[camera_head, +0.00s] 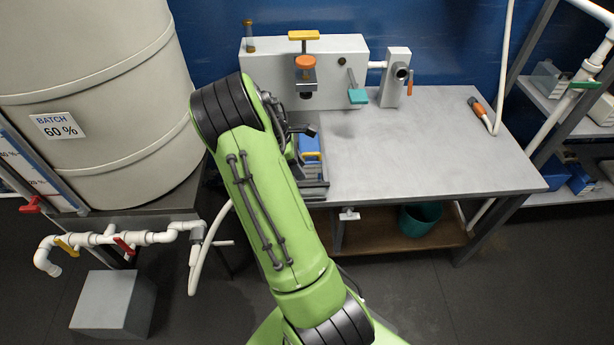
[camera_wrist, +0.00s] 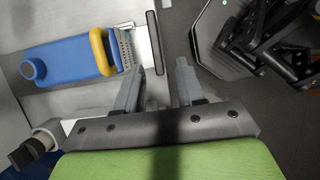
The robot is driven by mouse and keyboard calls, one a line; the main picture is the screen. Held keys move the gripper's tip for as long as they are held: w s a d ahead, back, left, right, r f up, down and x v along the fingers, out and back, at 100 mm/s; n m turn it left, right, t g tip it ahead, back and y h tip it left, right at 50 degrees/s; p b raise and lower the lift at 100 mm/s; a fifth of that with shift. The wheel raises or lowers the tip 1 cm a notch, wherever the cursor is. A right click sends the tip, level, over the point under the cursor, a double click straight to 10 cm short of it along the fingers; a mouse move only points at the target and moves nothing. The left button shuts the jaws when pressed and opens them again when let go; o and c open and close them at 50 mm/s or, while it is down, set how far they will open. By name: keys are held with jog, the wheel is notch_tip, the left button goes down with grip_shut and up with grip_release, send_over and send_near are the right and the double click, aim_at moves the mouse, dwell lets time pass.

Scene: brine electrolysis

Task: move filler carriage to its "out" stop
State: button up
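A blue container (camera_wrist: 65,58) with a round blue cap and a yellow handle sits on a pale tray at the left of the wrist view. The tray, which looks like the filler carriage (camera_head: 313,187), is partly hidden by my arm at the left end of the bench in the head view. A dark bar handle (camera_wrist: 153,40) stands off the tray's edge. My gripper (camera_wrist: 160,68) is open, with the bar's lower end between its fingertips in the picture. I cannot tell whether they touch. In the head view the gripper is mostly hidden.
A large tank (camera_head: 90,110) and white valve piping (camera_head: 150,238) are at left. A teal bin (camera_head: 420,218) is under the bench.

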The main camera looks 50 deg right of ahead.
jog(key=p+v, duration=0.1)
jog(key=v, duration=0.6)
